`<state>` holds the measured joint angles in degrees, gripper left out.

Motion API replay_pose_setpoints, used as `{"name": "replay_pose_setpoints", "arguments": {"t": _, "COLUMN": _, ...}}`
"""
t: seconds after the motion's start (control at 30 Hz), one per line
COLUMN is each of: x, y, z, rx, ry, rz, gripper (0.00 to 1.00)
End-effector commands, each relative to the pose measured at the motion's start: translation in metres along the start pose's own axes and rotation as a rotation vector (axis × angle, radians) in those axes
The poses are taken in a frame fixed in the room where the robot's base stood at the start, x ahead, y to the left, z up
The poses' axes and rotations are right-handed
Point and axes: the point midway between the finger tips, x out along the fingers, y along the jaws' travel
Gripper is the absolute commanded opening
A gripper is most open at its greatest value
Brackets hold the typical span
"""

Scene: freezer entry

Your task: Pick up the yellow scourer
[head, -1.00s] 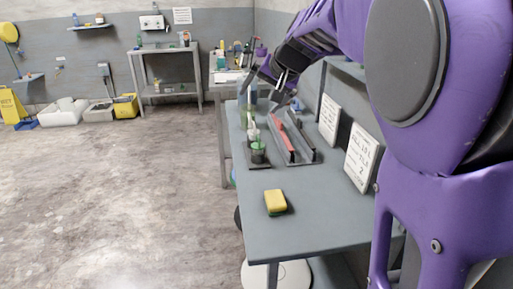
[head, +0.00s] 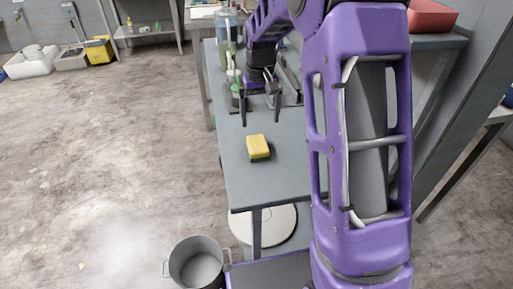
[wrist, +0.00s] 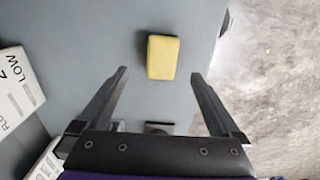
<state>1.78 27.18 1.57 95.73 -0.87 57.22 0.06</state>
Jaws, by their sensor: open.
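The yellow scourer (head: 258,146) lies flat on the grey table (head: 265,188), near its front end, with a dark green underside showing. In the wrist view the scourer (wrist: 163,57) is ahead of the fingertips, roughly centred between them and a little beyond them. My gripper (head: 262,122) is open and empty, with its fingers pointing down above the table, just behind the scourer in the head view. The fingers also show in the wrist view (wrist: 160,75), spread wider than the scourer. Nothing hides the scourer.
Bottles and brushes (head: 229,40) stand on the table behind my gripper. White signs (wrist: 18,90) stand at the left in the wrist view. A metal pot (head: 197,264) is on the floor near the table's front. The table around the scourer is clear.

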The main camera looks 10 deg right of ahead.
Motion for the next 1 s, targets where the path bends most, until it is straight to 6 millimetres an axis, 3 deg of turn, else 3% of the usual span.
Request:
{"name": "replay_pose_setpoints", "arguments": {"t": 0.1, "x": 0.029, "y": 0.0, "z": 0.001, "rx": 0.0, "ry": -0.004, "rz": 0.0, "gripper": 1.0}}
{"name": "replay_pose_setpoints", "arguments": {"t": 0.3, "x": 0.06, "y": -0.001, "z": -0.001, "rx": 0.0, "ry": -0.001, "rz": 0.0, "gripper": 1.0}}
{"name": "replay_pose_setpoints", "arguments": {"t": 0.53, "x": 0.075, "y": -0.002, "z": -0.003, "rx": 0.0, "ry": 0.0, "rz": 0.0, "gripper": 1.0}}
{"name": "replay_pose_setpoints", "arguments": {"t": 0.8, "x": 0.113, "y": -0.005, "z": -0.012, "rx": -0.001, "ry": 0.0, "rz": 0.0, "gripper": 1.0}}
{"name": "replay_pose_setpoints", "arguments": {"t": 1.0, "x": 0.12, "y": -0.005, "z": -0.013, "rx": 0.0, "ry": 0.003, "rz": 0.0, "gripper": 1.0}}
